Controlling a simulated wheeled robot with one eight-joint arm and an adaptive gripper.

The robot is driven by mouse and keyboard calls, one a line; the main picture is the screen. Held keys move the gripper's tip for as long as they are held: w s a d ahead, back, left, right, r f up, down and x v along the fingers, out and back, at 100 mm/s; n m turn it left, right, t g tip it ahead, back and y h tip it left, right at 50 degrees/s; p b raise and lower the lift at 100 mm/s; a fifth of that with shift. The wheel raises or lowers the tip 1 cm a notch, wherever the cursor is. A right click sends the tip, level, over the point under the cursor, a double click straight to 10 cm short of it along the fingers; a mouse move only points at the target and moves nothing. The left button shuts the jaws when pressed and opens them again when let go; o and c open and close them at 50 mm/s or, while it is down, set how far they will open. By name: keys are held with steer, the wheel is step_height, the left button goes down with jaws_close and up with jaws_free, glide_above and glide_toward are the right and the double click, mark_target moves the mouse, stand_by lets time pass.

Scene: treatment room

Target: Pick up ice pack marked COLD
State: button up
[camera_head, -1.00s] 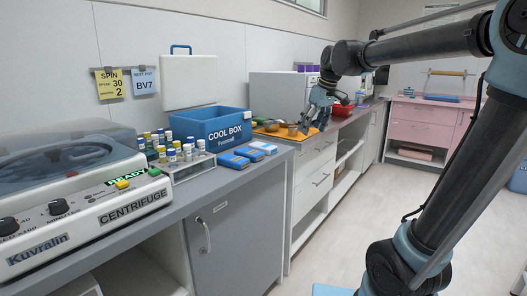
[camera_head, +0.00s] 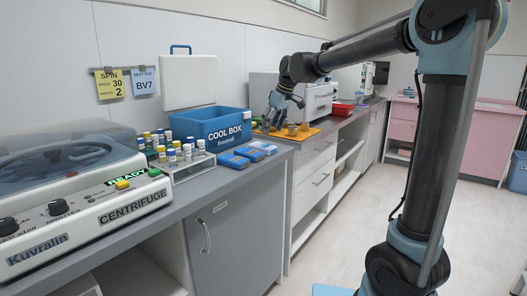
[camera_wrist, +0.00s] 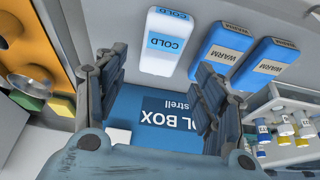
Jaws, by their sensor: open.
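The ice pack marked COLD (camera_wrist: 163,62) is a pale, white-looking pack lying flat at the upper middle of the wrist view. In the head view it appears to be the rightmost pack (camera_head: 265,147) in the row on the counter. Two blue packs marked WARM lie beside it, one nearer (camera_wrist: 216,52) and one farther (camera_wrist: 268,67). My gripper (camera_wrist: 158,68) is open and empty, with the COLD pack showing beyond and between its fingertips. In the head view my gripper (camera_head: 272,117) hangs above the counter, right of the cool box and apart from the packs.
A blue cool box (camera_head: 211,134) stands behind the packs, and its labelled face (camera_wrist: 150,105) shows between my fingers. A vial rack (camera_head: 190,169) and a centrifuge stand to the left. An orange mat with small bowls (camera_head: 310,134) lies to the right.

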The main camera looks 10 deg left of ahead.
mark_target(263, 145)
steer(key=shift+x, duration=4.8)
steer(key=shift+s+a, duration=0.1)
steer(key=shift+s, duration=0.05)
steer(key=c, duration=0.9)
